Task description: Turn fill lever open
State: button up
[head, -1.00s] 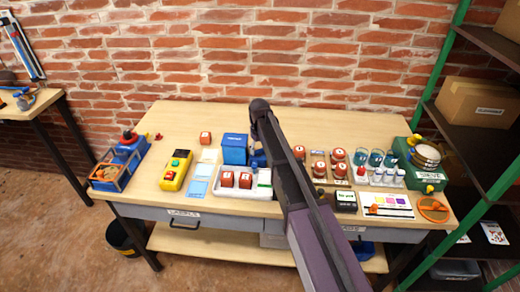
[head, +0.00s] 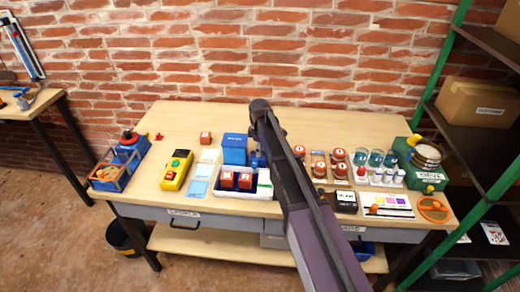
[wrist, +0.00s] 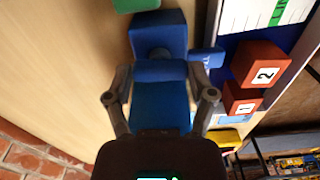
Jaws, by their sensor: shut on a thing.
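A blue dispenser (wrist: 158,30) stands on the bench behind the tray, with a short blue spout (wrist: 205,57) pointing toward the tray. In the head view only a little of the dispenser (head: 257,160) shows beside my arm. My gripper (wrist: 160,72) is shut around a blue bar-like part, which seems to be the fill lever (wrist: 160,71). A tall blue box-shaped part (head: 234,149) stands just left of it. The white-rimmed tray (head: 245,196) holds two numbered red cubes and is dark blue inside. My arm hides my gripper in the head view.
A yellow control box (head: 176,170) and pale blue cards (head: 199,180) lie left of the tray. Red-topped jars (head: 319,165), glasses (head: 376,158) and a green machine (head: 425,172) stand to the right. The back of the bench is mostly clear.

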jog(key=shift+n, duration=0.4)
jog(key=o, duration=0.9)
jog(key=shift+c, duration=0.2)
jog(key=shift+r, duration=0.15)
